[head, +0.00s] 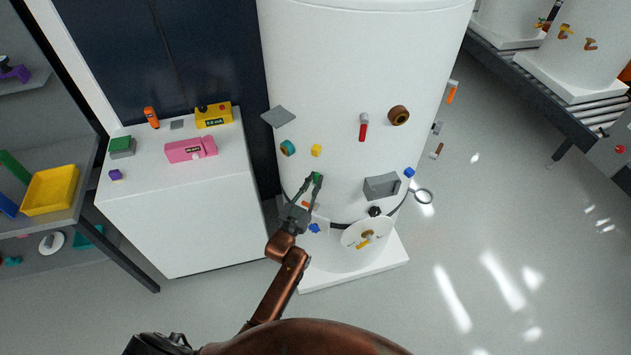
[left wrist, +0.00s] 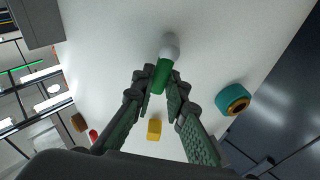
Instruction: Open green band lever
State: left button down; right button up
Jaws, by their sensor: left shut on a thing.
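The white tank (head: 350,90) stands upright in the middle of the head view. The green band lever (head: 317,177) is on the lower front of the tank, partly hidden by my gripper. In the left wrist view the lever (left wrist: 160,76) shows a green grip below a pale round end. My left gripper (head: 314,184) is shut on the green lever, with one finger on each side of it; its fingers also show in the left wrist view (left wrist: 163,92). A dark band runs around the tank's lower part. My right gripper is not in view.
A teal ring (head: 288,148), a yellow block (head: 316,150), a red-handled lever (head: 363,128), a brown ring (head: 399,115) and a grey box (head: 381,186) are on the tank. A white cabinet (head: 190,225) stands at left. Floor at right is open.

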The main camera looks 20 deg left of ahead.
pick_arm(q)
jog(key=shift+a+n, duration=0.15)
jog(key=shift+n, duration=0.35)
jog(key=c, duration=1.9)
grip_release()
jog(key=shift+c, duration=0.2)
jog(key=v, duration=1.2)
